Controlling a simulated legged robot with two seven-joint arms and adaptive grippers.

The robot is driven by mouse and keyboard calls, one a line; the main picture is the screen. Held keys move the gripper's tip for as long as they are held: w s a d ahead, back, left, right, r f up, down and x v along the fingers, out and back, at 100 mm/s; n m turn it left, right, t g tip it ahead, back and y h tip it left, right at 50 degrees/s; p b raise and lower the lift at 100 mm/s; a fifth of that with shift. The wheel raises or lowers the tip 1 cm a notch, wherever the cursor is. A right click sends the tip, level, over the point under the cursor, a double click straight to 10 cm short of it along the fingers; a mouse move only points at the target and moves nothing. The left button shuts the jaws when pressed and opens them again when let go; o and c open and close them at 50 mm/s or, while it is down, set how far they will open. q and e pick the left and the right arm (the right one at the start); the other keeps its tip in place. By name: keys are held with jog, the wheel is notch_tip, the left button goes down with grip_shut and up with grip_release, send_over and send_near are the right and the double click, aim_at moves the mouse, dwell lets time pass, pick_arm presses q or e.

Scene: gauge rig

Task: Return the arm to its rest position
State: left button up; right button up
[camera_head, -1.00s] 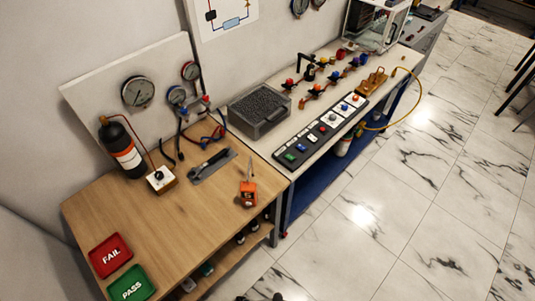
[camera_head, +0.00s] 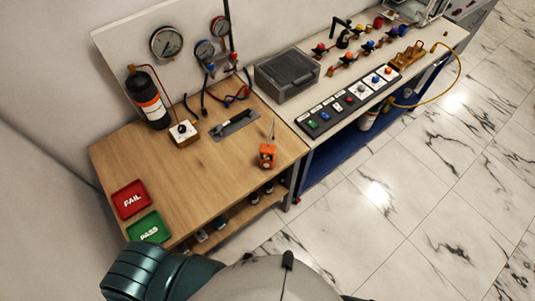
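Part of my own arm (camera_head: 150,275), dark teal, shows at the bottom of the head view, below the green PASS tray (camera_head: 150,229).
The bench holds a red FAIL tray (camera_head: 132,199), a black cylinder (camera_head: 150,98), a small switch box (camera_head: 184,133) and an orange device (camera_head: 267,155). A white bench (camera_head: 318,122) with a control panel (camera_head: 345,101) adjoins it. Marble floor (camera_head: 420,180) lies open at right.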

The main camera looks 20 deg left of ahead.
jog(key=shift+d, duration=0.55)
jog(key=shift+a, duration=0.75)
jog(key=shift+d, duration=0.35)
